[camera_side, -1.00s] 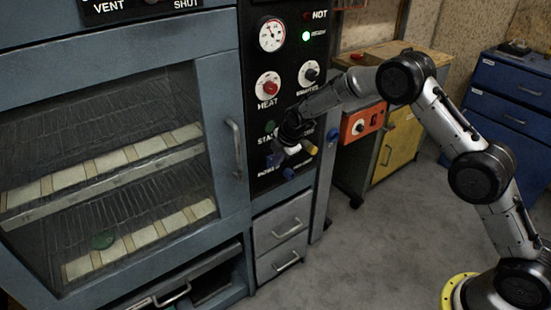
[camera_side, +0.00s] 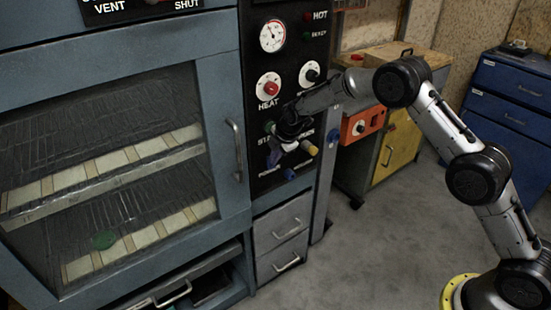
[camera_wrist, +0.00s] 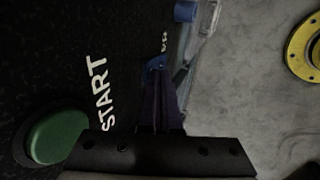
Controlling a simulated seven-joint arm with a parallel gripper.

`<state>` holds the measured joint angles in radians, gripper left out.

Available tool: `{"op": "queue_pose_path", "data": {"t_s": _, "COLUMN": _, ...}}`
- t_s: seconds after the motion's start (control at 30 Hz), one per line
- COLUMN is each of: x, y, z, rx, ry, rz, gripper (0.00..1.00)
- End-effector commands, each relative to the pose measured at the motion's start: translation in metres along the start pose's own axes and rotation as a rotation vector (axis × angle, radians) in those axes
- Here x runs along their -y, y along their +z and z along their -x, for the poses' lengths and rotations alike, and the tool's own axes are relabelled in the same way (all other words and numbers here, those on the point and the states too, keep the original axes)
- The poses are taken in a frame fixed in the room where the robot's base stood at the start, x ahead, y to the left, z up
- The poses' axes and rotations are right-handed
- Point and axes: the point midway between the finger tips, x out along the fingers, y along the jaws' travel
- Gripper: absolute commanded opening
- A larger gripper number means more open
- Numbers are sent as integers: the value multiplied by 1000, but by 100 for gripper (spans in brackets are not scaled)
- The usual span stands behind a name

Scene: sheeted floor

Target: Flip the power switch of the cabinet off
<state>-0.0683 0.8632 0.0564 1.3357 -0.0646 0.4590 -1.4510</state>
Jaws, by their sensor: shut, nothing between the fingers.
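The cabinet's black control panel (camera_side: 262,95) stands left of my arm in the side view. A blue switch (camera_side: 289,174) sits low on it, beside a partly hidden label that appears to begin with POWER. My gripper (camera_side: 274,158) is shut and empty, in front of the panel's lower part, just up and left of the blue switch. In the wrist view the dark, closed fingers (camera_wrist: 160,108) point at a blue part (camera_wrist: 156,62) by small white lettering; I cannot tell whether they touch it. The READY lamp (camera_side: 307,36) is dark.
A green START button (camera_wrist: 57,137) is close beside the fingers. Above are a red HEAT knob (camera_side: 269,87), another knob (camera_side: 309,73) and a gauge (camera_side: 272,36). The cabinet's glass door (camera_side: 110,160) is closed, with a handle (camera_side: 234,150). Grey floor (camera_side: 375,235) is clear to the right.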

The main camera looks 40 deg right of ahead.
Motion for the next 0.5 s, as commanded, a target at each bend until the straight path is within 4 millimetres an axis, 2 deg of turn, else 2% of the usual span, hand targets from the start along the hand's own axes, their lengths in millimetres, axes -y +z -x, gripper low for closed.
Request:
{"op": "queue_pose_path", "data": {"t_s": 0.3, "x": -6, "y": 0, "z": 12, "rx": 0, "ry": 2, "rz": 0, "gripper": 0}}
{"op": "queue_pose_path", "data": {"t_s": 0.5, "x": -7, "y": 0, "z": 14, "rx": 0, "ry": 2, "rz": 0, "gripper": 0}}
